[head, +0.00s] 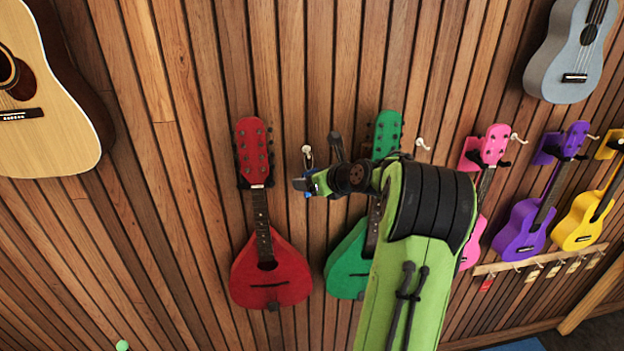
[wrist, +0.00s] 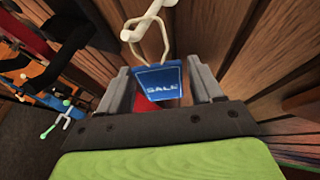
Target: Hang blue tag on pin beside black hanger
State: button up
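The blue tag (wrist: 158,80) reads "SALE" and hangs from a cream loop (wrist: 133,36) in the wrist view. The loop's top meets a pale pin (wrist: 160,8), which also shows on the wall in the head view (head: 306,149). The loop appears to be over the pin. My gripper (wrist: 158,78) has its fingers apart, one on each side of the tag, with narrow gaps visible. In the head view my gripper (head: 308,186) is just below the pin, with a bit of blue showing. A black hanger (head: 243,183) holds the red instrument left of the pin.
The red instrument (head: 270,275) hangs left of my gripper. The green instrument (head: 347,262) hangs close behind my arm, partly hidden. Another white pin (head: 423,144) is farther right. Pink, purple (head: 520,232) and yellow ukuleles hang at the right.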

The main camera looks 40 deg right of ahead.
jog(key=shift+o, duration=1.2)
jog(key=shift+a+r, duration=0.1)
jog(key=shift+s, duration=0.15)
jog(key=v, duration=1.5)
jog(key=shift+s+r, duration=0.2)
